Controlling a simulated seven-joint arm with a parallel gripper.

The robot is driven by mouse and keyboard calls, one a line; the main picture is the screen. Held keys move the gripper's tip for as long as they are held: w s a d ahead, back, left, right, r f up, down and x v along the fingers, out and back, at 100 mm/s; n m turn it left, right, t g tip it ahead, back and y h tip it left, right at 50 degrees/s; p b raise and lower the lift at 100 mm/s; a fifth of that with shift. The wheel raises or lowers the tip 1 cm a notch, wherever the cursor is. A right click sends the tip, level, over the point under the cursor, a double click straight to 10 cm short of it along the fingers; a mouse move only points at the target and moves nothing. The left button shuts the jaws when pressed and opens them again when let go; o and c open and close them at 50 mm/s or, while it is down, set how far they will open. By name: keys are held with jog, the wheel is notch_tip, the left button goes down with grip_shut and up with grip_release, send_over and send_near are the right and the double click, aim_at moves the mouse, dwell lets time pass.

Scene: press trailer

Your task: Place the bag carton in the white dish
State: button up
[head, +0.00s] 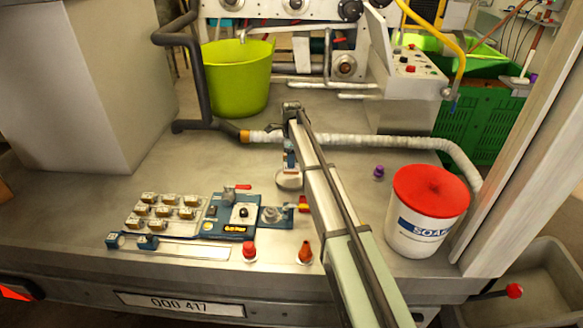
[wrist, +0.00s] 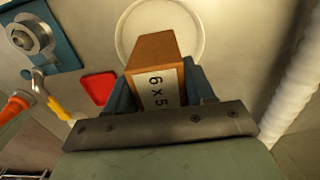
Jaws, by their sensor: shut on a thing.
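The bag carton (wrist: 155,72) is a brown block with a white label reading "6 x 5", seen in the wrist view. My gripper (wrist: 156,95) is shut on it, with a blue finger on each side. The white dish (wrist: 198,43) is a pale round shape beyond the carton, which covers part of it. In the head view my gripper (head: 290,158) points down over the white dish (head: 289,182), near the middle of the bench. The gap between carton and dish cannot be told.
A tray of several small cartons (head: 163,211) and a blue plate with fittings (head: 238,222) lie left of my gripper. A white soap bucket with a red lid (head: 428,210) stands right, near a purple knob (head: 378,171). A ribbed hose (head: 370,141) runs behind.

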jog(key=shift+f, duration=2.1)
jog(key=shift+f, duration=0.15)
jog(key=o, duration=1.1)
jog(key=shift+o, duration=0.2)
notch_tip(320, 180, up, 12)
jog(key=shift+r, duration=0.15)
